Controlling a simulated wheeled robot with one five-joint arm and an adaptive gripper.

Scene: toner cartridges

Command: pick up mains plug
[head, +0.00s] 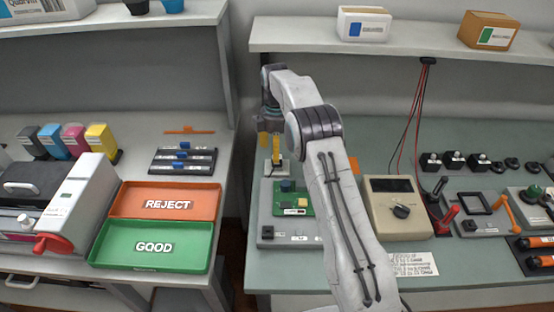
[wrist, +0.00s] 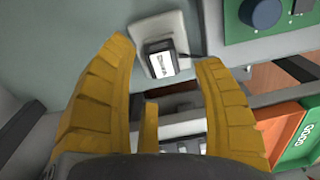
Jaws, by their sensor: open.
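A small dark block with a white label (wrist: 161,64), which looks like the mains plug, sits on a pale square plate (wrist: 178,28) in the wrist view. The label is too small to read. The wrist view shows the yellow fingers of my gripper (wrist: 165,56) spread to either side of the block, with nothing between them. In the head view my gripper (head: 270,148) points down above the pale plate (head: 279,176) at the left of the green bench. There the fingers partly hide the block. I cannot tell the exact height gap.
A green circuit board (head: 293,198) lies just in front of the plate. A beige meter (head: 397,208) stands to the right. The orange REJECT tray (head: 125,204) and green GOOD tray (head: 115,252) lie on the left bench, across a gap. A shelf runs behind.

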